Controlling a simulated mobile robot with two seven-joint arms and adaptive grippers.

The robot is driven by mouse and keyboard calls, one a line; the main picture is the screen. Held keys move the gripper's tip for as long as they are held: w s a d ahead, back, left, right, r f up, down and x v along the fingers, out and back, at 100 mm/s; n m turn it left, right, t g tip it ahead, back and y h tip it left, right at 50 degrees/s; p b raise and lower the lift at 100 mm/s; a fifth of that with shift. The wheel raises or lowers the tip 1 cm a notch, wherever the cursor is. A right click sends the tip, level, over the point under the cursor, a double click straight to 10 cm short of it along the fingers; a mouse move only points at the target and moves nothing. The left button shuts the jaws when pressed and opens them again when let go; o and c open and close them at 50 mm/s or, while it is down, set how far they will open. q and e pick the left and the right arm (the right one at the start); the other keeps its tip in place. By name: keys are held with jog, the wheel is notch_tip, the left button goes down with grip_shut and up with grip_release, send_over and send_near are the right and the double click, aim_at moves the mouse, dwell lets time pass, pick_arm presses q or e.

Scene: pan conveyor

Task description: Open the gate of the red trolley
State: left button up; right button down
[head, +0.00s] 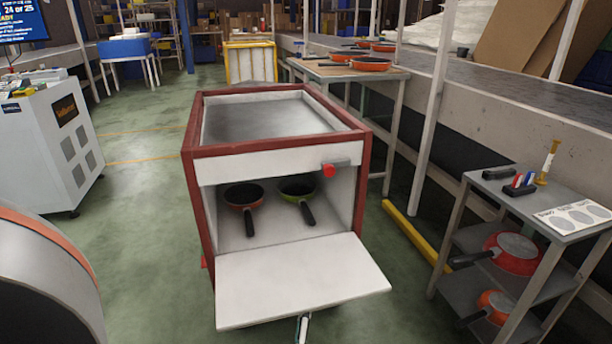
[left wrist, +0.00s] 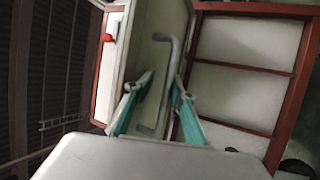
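The red trolley (head: 192,185) stands in the middle of the head view, with a red frame and pale panels. Its white gate (head: 300,280) is swung down at the front, hinged along its lower edge, and lies nearly flat, so the compartment is open. A red knob (head: 330,170) sits on the panel above the opening. In the left wrist view a grey bar handle (left wrist: 172,75) on the gate lies between the teal fingers of my left gripper (left wrist: 165,82). The fingers are apart, with a gap beside the bar. My left gripper also shows below the gate's front edge (head: 303,328), mostly hidden.
Two pans, one red (head: 243,194) and one green (head: 297,187), sit inside the trolley. A small shelf table (head: 520,225) with pans stands at the right, near a yellow floor bar (head: 415,232). A white machine (head: 55,145) stands left. Green floor is clear between.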

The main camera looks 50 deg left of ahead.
aim_at(300, 312)
pick_arm(q)
jog(key=shift+w+a+r, duration=0.1)
jog(key=shift+r, duration=0.1)
jog(key=shift+r, duration=4.9)
jog(key=shift+s+d+f, duration=0.65)
jog(key=shift+s+f, duration=0.25)
jog(key=shift+f, duration=0.15)
jog(key=shift+s+d+f, duration=0.6)
jog(key=shift+s+f, duration=0.35)
jog(key=shift+f, duration=0.15)
jog(key=shift+s+d+f, duration=0.65)
jog(key=shift+s+f, duration=0.25)
jog(key=shift+f, duration=0.25)
jog(key=shift+s+d+f, duration=0.1)
jog(key=shift+d+f, duration=0.05)
jog(key=shift+d, duration=0.05)
